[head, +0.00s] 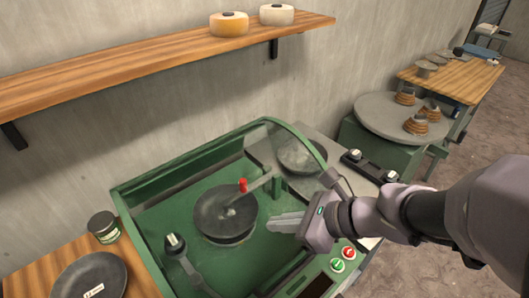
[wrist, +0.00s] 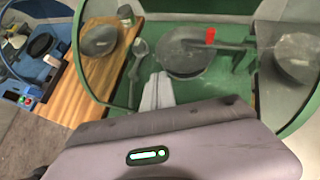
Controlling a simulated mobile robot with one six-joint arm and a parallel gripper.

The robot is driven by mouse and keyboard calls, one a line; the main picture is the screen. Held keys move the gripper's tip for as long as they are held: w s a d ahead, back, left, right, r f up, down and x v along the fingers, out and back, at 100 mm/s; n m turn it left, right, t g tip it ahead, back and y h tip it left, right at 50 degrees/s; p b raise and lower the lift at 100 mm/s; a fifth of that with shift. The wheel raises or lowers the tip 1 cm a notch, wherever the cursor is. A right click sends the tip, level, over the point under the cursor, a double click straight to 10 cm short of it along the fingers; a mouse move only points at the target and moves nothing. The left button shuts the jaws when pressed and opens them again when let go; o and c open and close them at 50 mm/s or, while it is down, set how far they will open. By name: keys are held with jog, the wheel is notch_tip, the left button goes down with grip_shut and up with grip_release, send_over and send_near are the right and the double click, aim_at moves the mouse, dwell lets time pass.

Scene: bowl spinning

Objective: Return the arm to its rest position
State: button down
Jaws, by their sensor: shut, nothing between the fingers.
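My gripper (head: 287,222) is shut and empty. In the head view its fingers point left over the front right of the green spinning machine (head: 142,208), above the machine's floor. A dark round bowl or disc (head: 225,212) sits at the machine's centre, left of the fingertips and apart from them. A bar with a red knob (head: 243,185) reaches over the disc. In the wrist view my gripper's fingers (wrist: 157,92) show in front of the machine, with the disc (wrist: 182,62) beyond them. My arm comes in from the right.
A clear curved guard (head: 290,145) stands behind the machine's right part. Green and red buttons (head: 343,258) are on its front right. A wooden table with a dark bowl (head: 88,277) is at left. A wooden shelf (head: 150,68) hangs above. A round table (head: 390,118) stands right.

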notch_tip(320, 180, up, 3)
jog(key=shift+r+p, duration=0.1)
jog(key=shift+p, duration=0.7)
jog(key=shift+w, duration=0.1)
jog(key=w+d+r+m+t+h+b, duration=0.1)
jog(key=w+d+r+m+t+h, duration=0.25)
jog(key=w+m, duration=0.45)
jog(key=s+d+r+m+t+h+b, duration=0.1)
jog(key=d+r+m+t+h, duration=0.3)
jog(key=m, duration=0.6)
jog(key=d+m+g+h+b, duration=0.1)
jog(key=d+m+h, duration=0.2)
jog(key=d+m, duration=0.5)
jog(key=s+a+f+m+g+y, duration=0.1)
jog(key=s+a+f+m+g, duration=0.1)
jog(key=s+m, duration=0.3)
jog(key=s+a+f+m+g+y+b, duration=0.1)
jog(key=s+a+m, duration=0.4)
jog(key=m, duration=0.7)
jog(key=s+a+f+m+g+y+b, duration=0.1)
jog(key=s+a+f+m+g, duration=0.2)
jog(key=s+m, duration=0.3)
jog(key=a+f+m, duration=0.1)
jog(key=m, duration=0.2)
jog(key=shift+s, duration=0.4)
